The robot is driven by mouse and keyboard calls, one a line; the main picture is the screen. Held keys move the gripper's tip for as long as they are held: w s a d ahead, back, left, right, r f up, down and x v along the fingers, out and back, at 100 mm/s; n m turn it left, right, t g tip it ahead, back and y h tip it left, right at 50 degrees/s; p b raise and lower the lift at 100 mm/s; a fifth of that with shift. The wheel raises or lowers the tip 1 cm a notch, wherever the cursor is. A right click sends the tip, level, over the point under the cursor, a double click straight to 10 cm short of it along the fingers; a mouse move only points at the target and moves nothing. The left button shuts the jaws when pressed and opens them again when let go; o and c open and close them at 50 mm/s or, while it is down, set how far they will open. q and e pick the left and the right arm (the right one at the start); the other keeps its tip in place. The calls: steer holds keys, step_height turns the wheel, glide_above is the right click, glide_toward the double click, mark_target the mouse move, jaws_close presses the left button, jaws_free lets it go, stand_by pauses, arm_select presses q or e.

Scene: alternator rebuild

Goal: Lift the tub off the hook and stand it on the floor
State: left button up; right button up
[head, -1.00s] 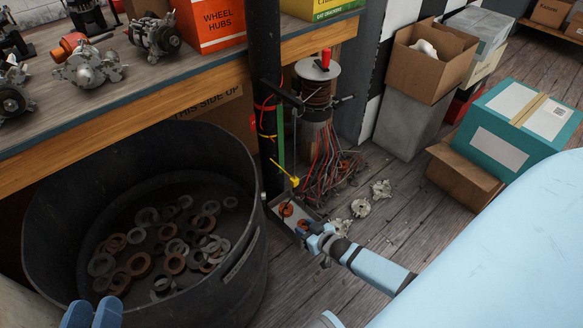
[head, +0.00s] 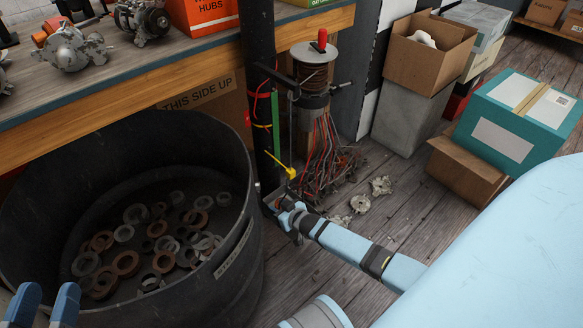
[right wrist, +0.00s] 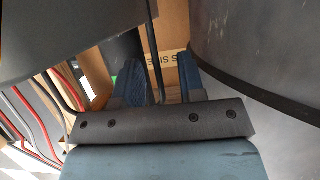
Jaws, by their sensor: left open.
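The small grey tub (head: 269,199) hangs low beside the dark post in the head view; my right gripper hides most of it. A thin rod with a yellow piece (head: 290,172) hangs just above it; I cannot tell if this is the hook. My right gripper (head: 285,208) is at the tub's near side. In the right wrist view its two blue fingers (right wrist: 163,80) stand apart, with a thin dark wire between them. A dark grey surface, possibly the tub, fills that view's upper left. My left gripper (head: 42,305) is open and empty at the lower left.
A big black bin (head: 225,265) of metal rings stands left of the post (head: 260,90). A wire spool (head: 316,70) with loose red wires stands behind. Several pale scraps (head: 360,203) lie on the floor. The wooden floor (head: 315,275) in front is partly bare.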

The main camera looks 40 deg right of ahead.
steer(key=shift+c, duration=0.5)
jaws_close()
steer(key=shift+r, duration=0.15)
